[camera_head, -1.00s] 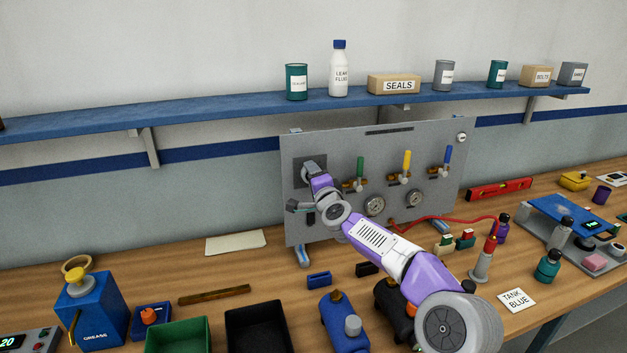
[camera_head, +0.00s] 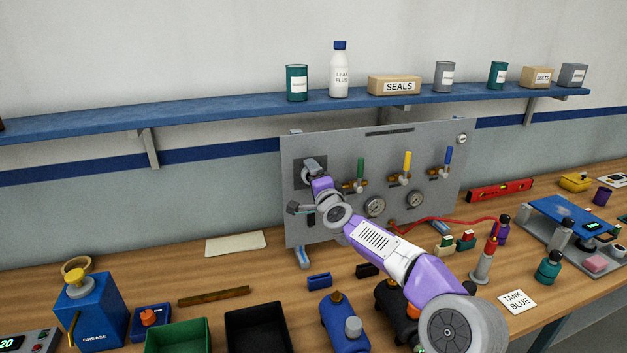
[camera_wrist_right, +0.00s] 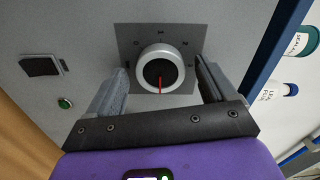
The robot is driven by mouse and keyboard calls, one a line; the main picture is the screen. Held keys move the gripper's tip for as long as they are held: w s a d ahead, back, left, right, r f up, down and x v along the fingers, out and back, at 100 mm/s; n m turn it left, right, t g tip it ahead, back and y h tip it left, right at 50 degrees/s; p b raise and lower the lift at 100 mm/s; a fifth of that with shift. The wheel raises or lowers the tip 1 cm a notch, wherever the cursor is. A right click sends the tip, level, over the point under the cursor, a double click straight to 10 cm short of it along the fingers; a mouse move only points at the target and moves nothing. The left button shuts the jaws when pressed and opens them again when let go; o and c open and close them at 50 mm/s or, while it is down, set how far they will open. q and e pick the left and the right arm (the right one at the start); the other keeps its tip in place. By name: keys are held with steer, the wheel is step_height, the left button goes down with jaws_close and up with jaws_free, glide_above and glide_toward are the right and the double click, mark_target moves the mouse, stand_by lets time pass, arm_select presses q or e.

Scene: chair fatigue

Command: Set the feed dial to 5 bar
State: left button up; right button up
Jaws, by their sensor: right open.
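The feed dial (camera_wrist_right: 160,73) is a round knob with a light rim, a dark face and a red pointer mark. It sits on a dark grey square plate (camera_wrist_right: 128,42) on the panel (camera_head: 375,150). My right gripper (camera_wrist_right: 165,82) is open, one finger on each side of the knob with visible gaps. In the head view my right gripper (camera_head: 313,167) is in front of the plate and hides the dial. My left gripper is not in view.
Green, yellow and blue valve levers (camera_head: 407,162) and two gauges (camera_head: 375,206) are on the panel, right of my gripper. A shelf (camera_head: 250,112) with bottles and boxes runs above. Bins, a blue grease box (camera_head: 95,310) and tools lie on the bench.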

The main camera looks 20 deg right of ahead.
steer(key=s+b, duration=0.2)
steer(key=s, duration=0.5)
steer(key=shift+d, duration=0.15)
